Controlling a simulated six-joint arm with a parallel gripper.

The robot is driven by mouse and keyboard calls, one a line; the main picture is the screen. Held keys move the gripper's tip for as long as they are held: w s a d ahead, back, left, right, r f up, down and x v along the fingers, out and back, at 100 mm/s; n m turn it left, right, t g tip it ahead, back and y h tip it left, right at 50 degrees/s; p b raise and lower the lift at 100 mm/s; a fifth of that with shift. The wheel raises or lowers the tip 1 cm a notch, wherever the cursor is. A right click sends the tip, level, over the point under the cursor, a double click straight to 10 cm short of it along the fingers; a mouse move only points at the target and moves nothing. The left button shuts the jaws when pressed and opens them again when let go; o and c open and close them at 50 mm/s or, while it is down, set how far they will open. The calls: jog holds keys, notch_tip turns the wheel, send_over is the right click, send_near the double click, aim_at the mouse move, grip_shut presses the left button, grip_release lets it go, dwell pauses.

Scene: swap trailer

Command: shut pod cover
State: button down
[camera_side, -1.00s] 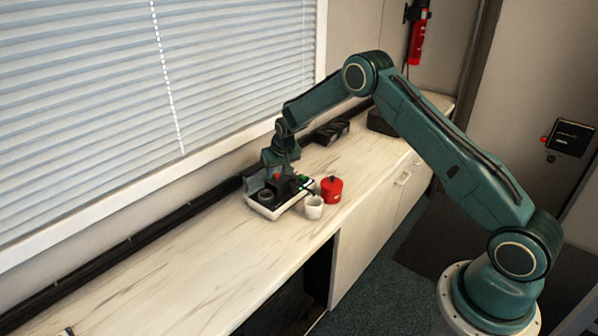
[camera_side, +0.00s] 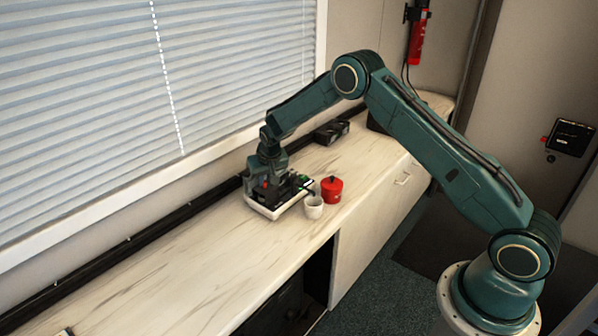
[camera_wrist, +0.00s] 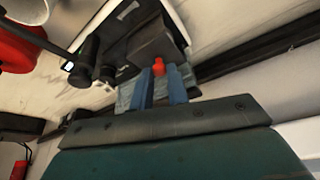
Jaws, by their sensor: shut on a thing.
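The pod cover's device is a dark machine on a white tray (camera_side: 263,211) on the counter, by the window wall. My gripper (camera_side: 268,187) is down over the machine and hides much of it. In the wrist view, my gripper's two blue fingers (camera_wrist: 159,90) are closed around a small red knob (camera_wrist: 158,67). The knob stands against a dark block (camera_wrist: 152,44) of the machine. A black handle with a round end (camera_wrist: 82,73) sticks out beside it. I cannot tell from these views how far the cover is open.
A white cup (camera_side: 314,208) and a red lidded pot (camera_side: 331,190) stand close on the right of the machine. A dark box (camera_side: 331,132) lies farther back along the wall.

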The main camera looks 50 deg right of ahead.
jog(key=shift+a, duration=0.3)
jog(key=c, duration=1.4)
grip_release()
jog(key=shift+o, duration=0.2)
jog(key=shift+d, duration=0.1)
jog(key=shift+s+r, duration=0.2)
jog(key=shift+r, duration=0.3)
jog(key=v, duration=1.2)
jog(key=shift+s+r, duration=0.15)
jog(key=shift+r, duration=0.15)
